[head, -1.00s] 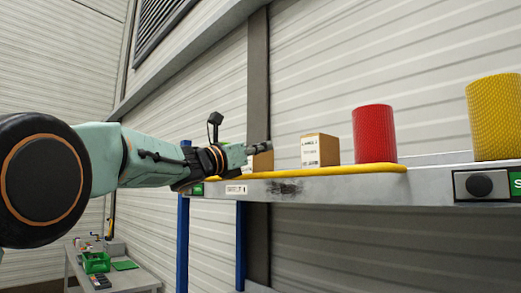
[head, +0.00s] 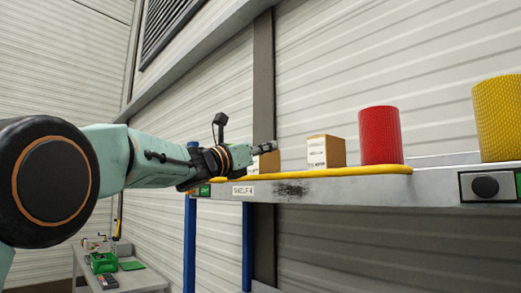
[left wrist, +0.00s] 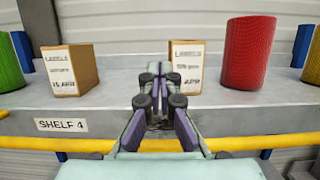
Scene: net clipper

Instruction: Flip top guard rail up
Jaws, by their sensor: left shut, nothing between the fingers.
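The yellow guard rail (head: 345,171) lies low along the front edge of the grey shelf (head: 360,186) in the head view. My left gripper (head: 272,147) reaches over the rail at the shelf's left part. In the left wrist view its fingers (left wrist: 156,80) are together and empty, pointing over the shelf toward the boxes. I cannot tell whether any part of it touches the rail. My right gripper is in neither view.
On the shelf stand cardboard label boxes (head: 326,151), a red roll (head: 380,135) and a yellow roll (head: 500,118). A green roll (left wrist: 8,65) shows at the wrist view's left edge. Blue posts (head: 190,245) stand below the shelf. A table (head: 130,280) with a green bin is farther back.

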